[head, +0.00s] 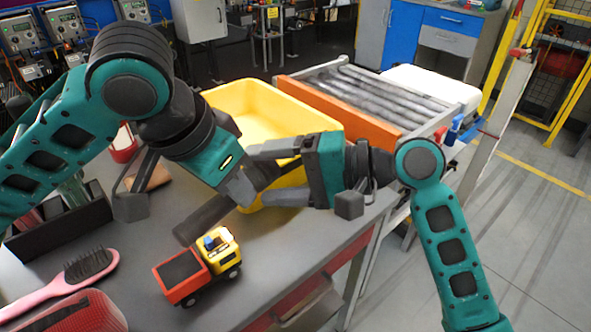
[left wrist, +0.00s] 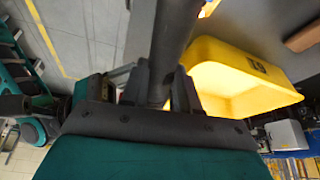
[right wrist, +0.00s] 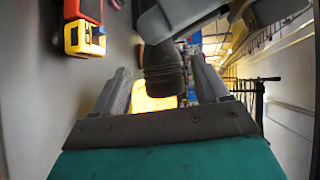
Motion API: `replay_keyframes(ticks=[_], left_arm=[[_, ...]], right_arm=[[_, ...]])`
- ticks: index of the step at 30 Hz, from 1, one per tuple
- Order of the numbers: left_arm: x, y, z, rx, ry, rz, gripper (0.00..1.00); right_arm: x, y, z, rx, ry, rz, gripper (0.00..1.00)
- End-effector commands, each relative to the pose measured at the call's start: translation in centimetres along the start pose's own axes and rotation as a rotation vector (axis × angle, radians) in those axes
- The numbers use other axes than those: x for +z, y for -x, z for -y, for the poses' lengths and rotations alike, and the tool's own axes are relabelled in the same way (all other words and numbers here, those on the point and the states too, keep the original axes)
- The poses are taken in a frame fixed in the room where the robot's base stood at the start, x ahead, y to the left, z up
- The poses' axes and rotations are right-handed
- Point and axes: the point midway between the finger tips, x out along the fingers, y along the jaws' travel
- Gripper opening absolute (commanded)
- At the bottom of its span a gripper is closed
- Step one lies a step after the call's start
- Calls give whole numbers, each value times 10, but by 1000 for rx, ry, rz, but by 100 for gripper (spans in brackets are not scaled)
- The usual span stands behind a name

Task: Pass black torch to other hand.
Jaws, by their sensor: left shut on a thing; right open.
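The black torch (head: 204,220) is a dark cylinder held above the grey table, tilted, with one end toward the lower left. My left gripper (head: 240,188) is shut on it. In the left wrist view the torch (left wrist: 175,35) runs up from between the fingers. My right gripper (head: 259,174) faces left, its open fingers around the other end of the torch. In the right wrist view a dark ridged end of the torch (right wrist: 163,70) shows between the fingers, with gaps beside it. The overlapping grippers partly hide the torch in the head view.
A toy truck (head: 198,268) stands on the table just below the torch. A yellow bin (head: 232,98) is close behind the grippers, before a roller conveyor (head: 375,95). A pink hairbrush (head: 60,287) and a dark organiser box (head: 60,238) are at left.

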Motion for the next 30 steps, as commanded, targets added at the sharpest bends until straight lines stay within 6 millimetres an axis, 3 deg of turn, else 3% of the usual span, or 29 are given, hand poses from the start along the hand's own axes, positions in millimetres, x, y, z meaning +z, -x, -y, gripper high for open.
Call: replay_keyframes(ticks=[10, 30], left_arm=[[0, 0, 0, 0, 0, -2, 0], [-1, 1, 0, 0, -1, -5, 0]], right_arm=[[0, -3, 0, 1, 1, -1, 72], [0, -3, -2, 5, -1, -1, 8]])
